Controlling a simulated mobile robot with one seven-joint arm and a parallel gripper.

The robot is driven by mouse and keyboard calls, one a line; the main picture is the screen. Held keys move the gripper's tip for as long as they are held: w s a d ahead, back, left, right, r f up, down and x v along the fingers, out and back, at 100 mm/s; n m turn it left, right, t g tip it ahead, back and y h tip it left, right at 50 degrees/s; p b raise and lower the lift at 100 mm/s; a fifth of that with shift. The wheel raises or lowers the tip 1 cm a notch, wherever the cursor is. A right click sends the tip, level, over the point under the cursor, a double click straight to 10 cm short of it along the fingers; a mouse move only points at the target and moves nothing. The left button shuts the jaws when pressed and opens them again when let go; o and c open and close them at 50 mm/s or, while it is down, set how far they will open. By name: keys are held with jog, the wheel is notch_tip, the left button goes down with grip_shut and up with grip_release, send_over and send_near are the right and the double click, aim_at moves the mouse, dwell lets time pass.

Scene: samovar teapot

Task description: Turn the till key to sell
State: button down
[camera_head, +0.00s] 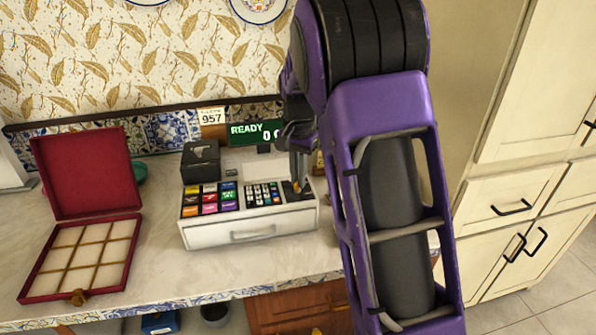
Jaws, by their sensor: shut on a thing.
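The white till (248,229) stands on the counter with coloured keys on its left and a dark number pad in the middle. Its green display (256,132) reads READY, with digits partly hidden by my arm. My gripper (298,186) points down at the till's right end, just right of the number pad. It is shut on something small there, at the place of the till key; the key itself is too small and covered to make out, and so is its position.
An open red box (75,220) with a divided pale tray lies on the counter (160,265) at the left. A black block (201,160) sits at the till's back left. A 957 card (211,117) stands behind. My purple arm covers the counter's right end. Cream cabinets (510,205) stand right.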

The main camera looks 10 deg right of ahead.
jog(key=shift+m, duration=0.4)
jog(key=c, duration=0.9)
grip_release()
jog(key=shift+c, duration=0.2)
notch_tip(320, 180, up, 17)
jog(key=p, duration=0.2)
jog(key=shift+r+p, duration=0.2)
jog(key=shift+p, duration=0.1)
